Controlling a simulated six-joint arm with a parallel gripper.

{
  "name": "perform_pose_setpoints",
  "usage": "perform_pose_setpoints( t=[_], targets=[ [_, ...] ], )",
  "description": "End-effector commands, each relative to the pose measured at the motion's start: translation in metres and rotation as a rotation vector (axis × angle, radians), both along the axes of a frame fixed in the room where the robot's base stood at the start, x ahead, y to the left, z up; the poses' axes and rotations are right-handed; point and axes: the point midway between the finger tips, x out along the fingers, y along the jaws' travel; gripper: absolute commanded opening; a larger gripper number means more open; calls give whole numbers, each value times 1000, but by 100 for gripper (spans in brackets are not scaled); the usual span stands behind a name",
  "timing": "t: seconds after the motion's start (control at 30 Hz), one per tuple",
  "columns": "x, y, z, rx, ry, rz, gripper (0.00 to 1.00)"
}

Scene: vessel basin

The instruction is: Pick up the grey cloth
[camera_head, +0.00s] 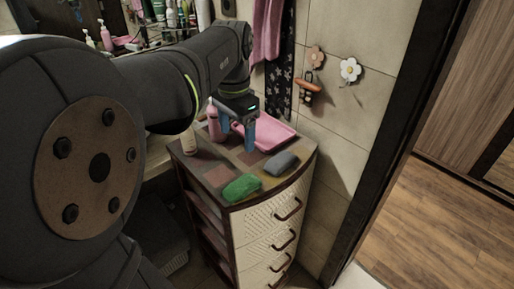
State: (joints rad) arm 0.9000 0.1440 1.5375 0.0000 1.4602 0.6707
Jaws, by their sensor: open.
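The grey cloth (281,163) lies folded or bunched on top of a small drawer cabinet, near its right front edge. My gripper (238,145) is above the cabinet top, behind and to the left of the grey cloth. Its two blue fingers point down and are apart, with nothing seen between them. The gripper is not touching the cloth. A green cloth (241,188) lies at the front edge, left of the grey one.
A pink tray (280,133) is at the back of the cabinet top (214,178), partly behind my gripper. A pink bottle (212,122) and a pale bottle (189,142) stand at the left. A tiled wall is behind; a doorway opens right.

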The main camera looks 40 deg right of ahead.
Motion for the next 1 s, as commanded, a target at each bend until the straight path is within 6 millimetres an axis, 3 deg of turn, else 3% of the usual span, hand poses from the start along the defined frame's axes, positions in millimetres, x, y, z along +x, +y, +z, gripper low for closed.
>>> perform_pose_setpoints(
  t=[0.13, 0.3, 0.43, 0.63, 1.0],
  targets=[
    [2, -20, -1, -20, -3, 9, 75],
    [4, -84, -5, -92, -8, 49, 75],
    [2, -119, -7, -136, -7, 76, 75],
    [2, -133, -27, -148, -5, 88, 75],
    [2, -144, -105, -147, -5, 87, 75]
  ],
)
